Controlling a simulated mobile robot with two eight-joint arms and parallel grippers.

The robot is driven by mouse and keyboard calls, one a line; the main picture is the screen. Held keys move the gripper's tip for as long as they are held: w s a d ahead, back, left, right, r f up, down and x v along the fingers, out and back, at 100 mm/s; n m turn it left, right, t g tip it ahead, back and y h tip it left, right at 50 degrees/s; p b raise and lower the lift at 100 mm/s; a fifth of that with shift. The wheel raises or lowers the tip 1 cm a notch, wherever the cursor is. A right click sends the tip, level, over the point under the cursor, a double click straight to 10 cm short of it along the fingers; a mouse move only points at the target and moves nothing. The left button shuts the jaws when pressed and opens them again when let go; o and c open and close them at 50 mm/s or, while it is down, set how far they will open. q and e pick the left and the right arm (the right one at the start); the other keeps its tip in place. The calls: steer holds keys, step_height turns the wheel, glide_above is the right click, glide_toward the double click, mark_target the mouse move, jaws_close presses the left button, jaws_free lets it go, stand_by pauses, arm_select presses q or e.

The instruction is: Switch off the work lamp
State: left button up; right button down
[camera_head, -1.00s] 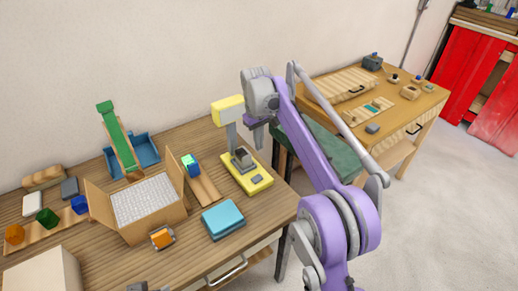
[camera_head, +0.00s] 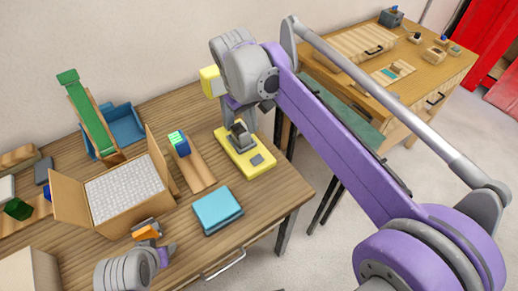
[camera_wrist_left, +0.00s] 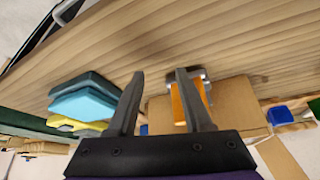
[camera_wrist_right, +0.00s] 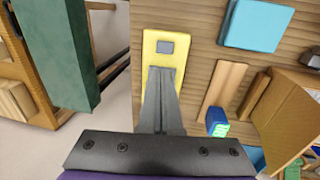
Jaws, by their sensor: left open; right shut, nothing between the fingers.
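A yellow stand (camera_head: 209,82) with a raised head, a yellow base (camera_head: 247,168) and a small grey pad (camera_head: 257,160) on the base is the likeliest work lamp. I cannot tell whether it is lit. My right gripper (camera_head: 243,118) is in front of its post, above the base. In the right wrist view its shut, empty fingers (camera_wrist_right: 161,72) overlap the base, with the grey pad (camera_wrist_right: 166,47) just beyond the tips. Contact cannot be told. My left gripper (camera_wrist_left: 158,75) is open, near an orange and grey device (camera_head: 147,232) at the table's front; nothing is between its fingers.
A blue box (camera_head: 217,210) lies in front of the yellow base. A wooden strip (camera_head: 197,174) with a blue-green block and an open cardboard box (camera_head: 157,214) stand to its left. A green-topped piece (camera_wrist_right: 70,50) and a second table (camera_head: 440,72) stand to the right.

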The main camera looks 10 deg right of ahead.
mark_target(260, 158)
arm_select(q)
steer(key=shift+s, duration=0.1)
arm_select(e)
steer(key=shift+s, duration=0.1)
arm_select(q)
steer(key=shift+f+b, duration=0.45)
steer(key=shift+f, duration=0.05)
arm_select(e)
steer(key=f, duration=0.4)
steer(key=d+f, duration=0.1)
steer(key=f, duration=0.4)
steer(key=w+d+f, duration=0.1)
steer(key=f, duration=0.3)
steer(key=shift+f, duration=0.4)
steer(key=shift+d, duration=0.1)
